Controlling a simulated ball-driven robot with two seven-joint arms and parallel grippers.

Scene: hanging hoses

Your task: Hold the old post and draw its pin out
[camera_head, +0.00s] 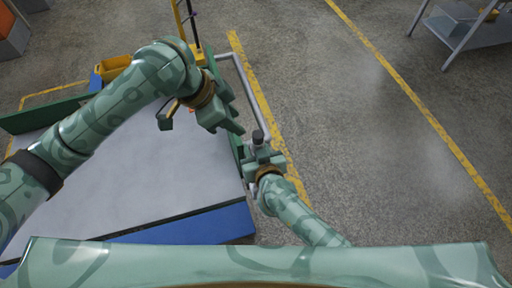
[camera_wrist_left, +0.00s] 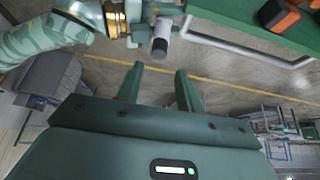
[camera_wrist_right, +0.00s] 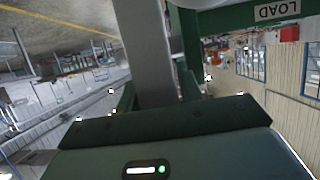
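The old post is a grey upright with a dark top (camera_head: 257,136) at the cart's right edge in the head view. It also shows in the left wrist view (camera_wrist_left: 160,42) and runs large between the fingers in the right wrist view (camera_wrist_right: 145,50). My right gripper (camera_head: 263,158) has its fingers on both sides of the post and looks shut on it. My left gripper (camera_head: 231,128) is a little up and left of the post top. Its fingers are apart and empty in the left wrist view (camera_wrist_left: 162,88). I cannot make out the pin.
A cart with a grey top (camera_head: 140,175) and blue edge fills the left. A pale pipe rail (camera_head: 255,92) runs along its right side. A green beam marked LOAD (camera_wrist_right: 250,18) is beside the post. An orange and black tool (camera_wrist_left: 280,16) is near the rail.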

